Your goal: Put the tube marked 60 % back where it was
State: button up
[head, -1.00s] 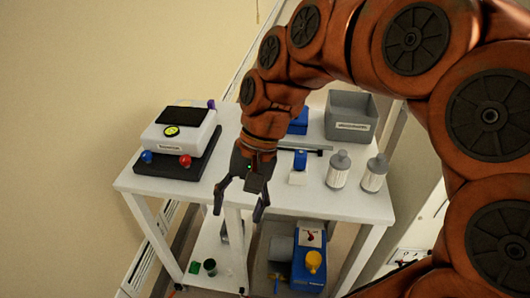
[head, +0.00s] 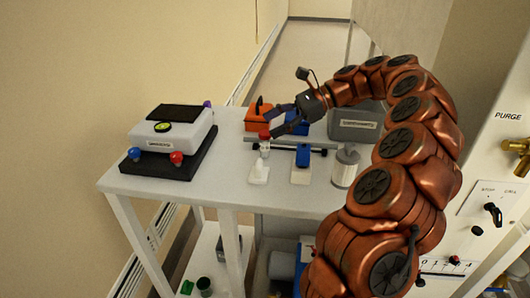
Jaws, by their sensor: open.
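No tube with a readable 60 % mark shows in the head view, and I cannot tell which thing is that tube. My gripper (head: 271,123) is open over the back of the white table (head: 225,188), pointing left. Its lower finger is close to a red-topped piece (head: 264,135) above a white foot (head: 259,173); I cannot tell if they touch. Nothing clearly shows between the fingers. A dark horizontal bar (head: 316,150) runs behind the white foot and a blue-topped stand (head: 302,157).
A scale-like instrument (head: 172,138) with red and blue knobs stands left. An orange box (head: 256,112) and a grey bin (head: 357,126) stand at the back, a white bottle (head: 345,168) at right. A panel with valves (head: 490,210) is far right. The table's front left is clear.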

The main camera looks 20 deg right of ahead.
aim_at(265, 133)
jog(key=d+f+m, duration=0.1)
jog(key=d, duration=0.1)
jog(key=d+f+t, duration=0.1)
jog(key=w+d+m+b, duration=0.1)
jog(key=d, duration=0.1)
jog(key=shift+d+f+m, duration=0.3)
jog(key=shift+f, duration=0.1)
jog(key=shift+r+x, duration=0.15)
jog(key=shift+x, duration=1.45)
jog(key=shift+r+x, duration=0.15)
jog(key=shift+x, duration=1.45)
jog(key=shift+w+a+f, duration=0.3)
jog(key=shift+w+a, duration=0.05)
jog(key=shift+a, duration=0.25)
jog(key=c, duration=1.2)
jog(key=shift+r, duration=0.1)
